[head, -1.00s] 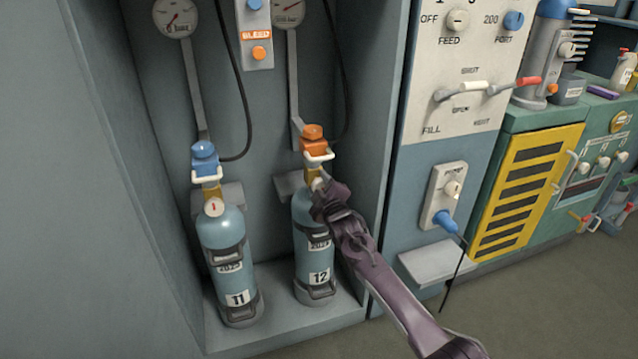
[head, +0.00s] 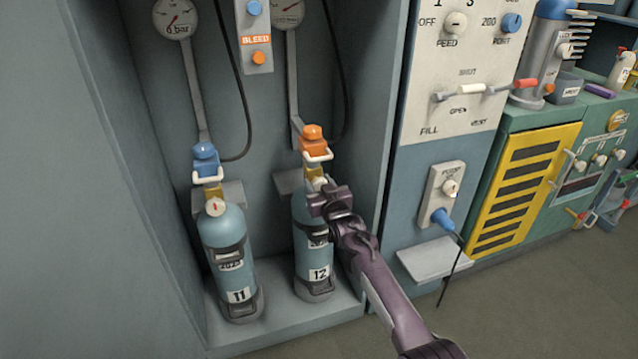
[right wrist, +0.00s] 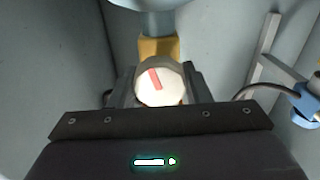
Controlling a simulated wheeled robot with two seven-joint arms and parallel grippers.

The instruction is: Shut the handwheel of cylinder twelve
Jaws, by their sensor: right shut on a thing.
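Cylinder twelve (head: 314,266) is a blue bottle labelled 12, standing upright in the right half of the grey bay. An orange fitting (head: 313,143) with a white yoke sits on top of it. Its handwheel (right wrist: 160,84), white with a red mark, shows in the right wrist view. The red mark leans slightly left of upright. My right gripper (head: 322,192) is at the cylinder's neck, shut on the handwheel, with a finger on each side of it. In the head view the gripper mostly hides the handwheel. My left gripper is not in view.
Cylinder 11 (head: 228,262) stands to the left, with its own handwheel (head: 215,207) and a blue fitting (head: 205,160). A black hose hangs between the two cylinders. The bay's side wall and a small shelf (head: 434,260) are close to my right arm.

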